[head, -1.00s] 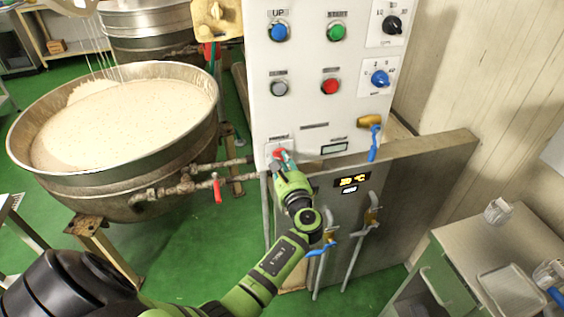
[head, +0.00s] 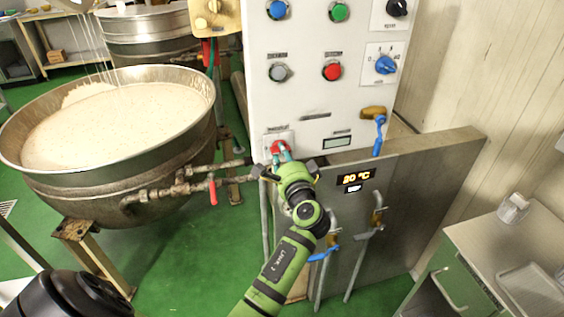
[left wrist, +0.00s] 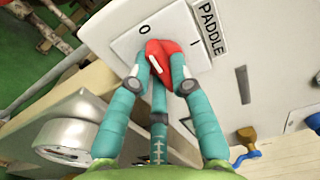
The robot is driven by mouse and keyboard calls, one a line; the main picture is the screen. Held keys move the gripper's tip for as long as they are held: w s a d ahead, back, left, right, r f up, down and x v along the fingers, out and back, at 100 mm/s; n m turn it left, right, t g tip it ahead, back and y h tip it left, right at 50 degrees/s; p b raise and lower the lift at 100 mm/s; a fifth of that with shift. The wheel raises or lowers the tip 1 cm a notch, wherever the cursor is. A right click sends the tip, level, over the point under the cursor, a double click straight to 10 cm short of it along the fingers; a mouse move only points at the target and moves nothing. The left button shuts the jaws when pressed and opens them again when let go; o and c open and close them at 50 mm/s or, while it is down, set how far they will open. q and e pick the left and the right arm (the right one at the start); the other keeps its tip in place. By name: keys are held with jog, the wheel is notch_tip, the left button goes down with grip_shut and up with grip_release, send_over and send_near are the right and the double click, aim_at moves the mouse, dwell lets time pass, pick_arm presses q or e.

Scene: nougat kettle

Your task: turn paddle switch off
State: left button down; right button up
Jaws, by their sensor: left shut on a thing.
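The paddle switch is a red knob (left wrist: 166,57) on a white square plate marked 0 and 1, beside the label PADDLE. A white mark shows on the knob's lower left side, but I cannot tell for certain which position it points to. In the head view the red knob (head: 279,146) is at the lower left of the white control panel (head: 310,100). My left gripper (head: 281,155) is shut on the knob. In the left wrist view its teal fingers (left wrist: 163,80) touch the knob and partly hide it. My right gripper is in neither view.
A kettle of pale mix (head: 105,130) stands left, with a red-handled valve (head: 212,192) on its pipe. Blue-handled valves hang by the grey cabinet (head: 415,190) below the panel. A round gauge (left wrist: 80,142) sits near the fingers. A side table (head: 490,235) stands right.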

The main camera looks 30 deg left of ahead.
pick_arm(q)
jog(key=shift+n, duration=0.3)
jog(key=c, duration=1.1)
grip_release()
jog(key=shift+d, duration=0.1)
jog(key=v, duration=0.7)
jog(key=shift+s+d, duration=0.1)
jog(key=shift+s, duration=0.05)
